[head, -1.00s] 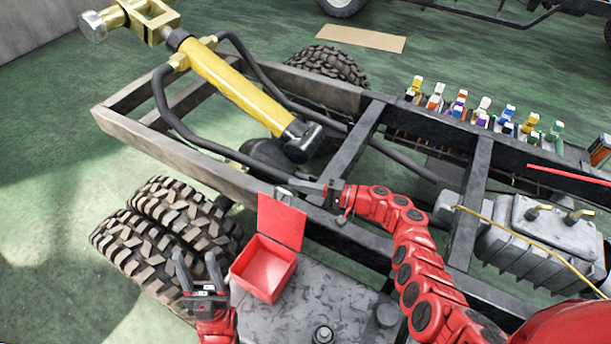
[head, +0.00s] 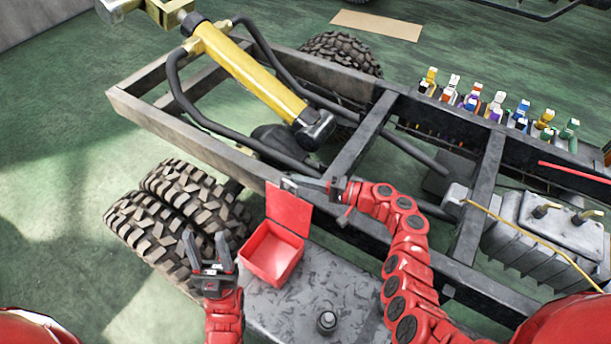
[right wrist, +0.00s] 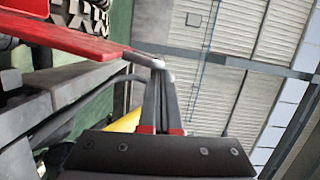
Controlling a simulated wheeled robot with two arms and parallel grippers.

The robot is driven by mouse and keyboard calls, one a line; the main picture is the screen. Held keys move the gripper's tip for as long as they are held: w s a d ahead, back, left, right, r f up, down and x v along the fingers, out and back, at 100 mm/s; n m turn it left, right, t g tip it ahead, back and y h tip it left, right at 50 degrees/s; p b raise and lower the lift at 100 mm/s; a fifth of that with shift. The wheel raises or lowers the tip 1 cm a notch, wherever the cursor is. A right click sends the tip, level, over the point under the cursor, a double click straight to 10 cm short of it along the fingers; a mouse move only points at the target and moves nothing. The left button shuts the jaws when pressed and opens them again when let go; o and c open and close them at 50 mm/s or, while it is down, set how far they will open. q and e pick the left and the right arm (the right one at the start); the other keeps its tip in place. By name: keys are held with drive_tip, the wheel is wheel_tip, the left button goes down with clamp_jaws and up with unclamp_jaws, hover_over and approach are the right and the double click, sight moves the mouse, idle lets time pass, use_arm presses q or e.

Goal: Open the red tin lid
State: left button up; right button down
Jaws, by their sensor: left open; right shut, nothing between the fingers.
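The red tin (head: 272,256) stands on a grey metal surface, with its inside showing. Its red lid (head: 289,207) is swung up and stands roughly upright at the far side of the tin. My right gripper (head: 290,184) is shut and empty at the lid's top edge. In the right wrist view its fingertips (right wrist: 152,62) are close to the end of the red lid (right wrist: 60,36); I cannot tell whether they touch. My left gripper (head: 208,249) is open and empty, just left of the tin.
The grey chassis frame (head: 185,125) runs behind the tin, with a yellow cylinder (head: 245,70) and black hoses. A bolt (head: 326,322) stands up on the grey surface (head: 290,305). Several coloured connectors line the frame at right.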

drive_tip(key=shift+s+a+r+n, duration=0.2)
drive_tip(key=shift+s+a+n, duration=0.25)
drive_tip(key=shift+s, duration=0.25)
drive_tip(key=b+v, duration=0.4)
drive_tip(key=v, duration=1.3)
drive_tip(key=shift+d+r+b, duration=0.2)
drive_tip(key=shift+d+b, duration=0.05)
drive_tip(key=shift+b, duration=0.1)
drive_tip(key=shift+s, duration=0.1)
